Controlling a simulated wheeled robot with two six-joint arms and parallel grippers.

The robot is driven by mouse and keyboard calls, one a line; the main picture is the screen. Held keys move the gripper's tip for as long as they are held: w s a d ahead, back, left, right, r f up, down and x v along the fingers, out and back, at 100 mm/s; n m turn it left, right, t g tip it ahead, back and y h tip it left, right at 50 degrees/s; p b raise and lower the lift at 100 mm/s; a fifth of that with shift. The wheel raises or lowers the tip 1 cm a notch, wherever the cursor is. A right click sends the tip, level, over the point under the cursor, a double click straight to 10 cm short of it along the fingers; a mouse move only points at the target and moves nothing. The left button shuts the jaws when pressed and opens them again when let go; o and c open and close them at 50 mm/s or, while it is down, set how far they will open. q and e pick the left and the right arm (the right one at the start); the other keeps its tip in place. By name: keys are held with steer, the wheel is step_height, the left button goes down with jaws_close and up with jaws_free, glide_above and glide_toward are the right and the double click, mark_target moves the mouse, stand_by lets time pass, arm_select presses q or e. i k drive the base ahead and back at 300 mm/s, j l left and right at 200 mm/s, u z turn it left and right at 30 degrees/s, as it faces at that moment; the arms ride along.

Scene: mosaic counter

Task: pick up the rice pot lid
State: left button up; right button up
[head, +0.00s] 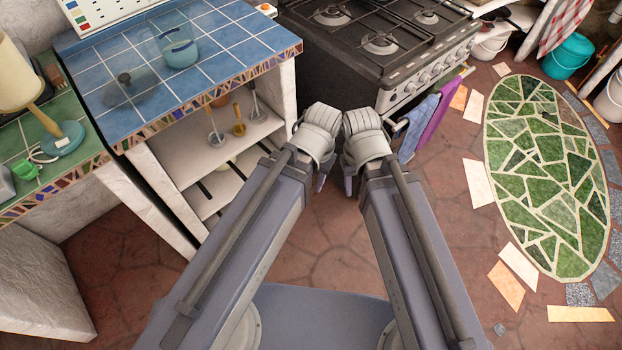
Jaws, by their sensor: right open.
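A round, see-through dark lid with a dark knob (125,84), which looks like the rice pot lid, lies on the blue tiled counter (215,55) at the upper left. My left gripper (320,182) and right gripper (349,186) hang close together in the middle of the view, in front of the counter and stove. Both are well away from the lid, to its lower right. The wrists hide most of both grippers. The right one is open; the left one's jaws are too hidden to judge. I see nothing held in either.
A clear glass vessel with a blue band (179,47) stands right beside the lid. A lamp (42,100) stands on the lower green counter at left. Utensils (238,120) stand on the shelf under the blue counter.

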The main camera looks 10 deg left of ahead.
mark_target(130, 87)
steer(key=u, duration=2.8)
steer(key=i+l+z, duration=0.15)
steer(key=l+z, duration=0.15)
steer(key=i+l+z, duration=0.15)
steer(key=z, duration=0.15)
steer(key=l, duration=0.1)
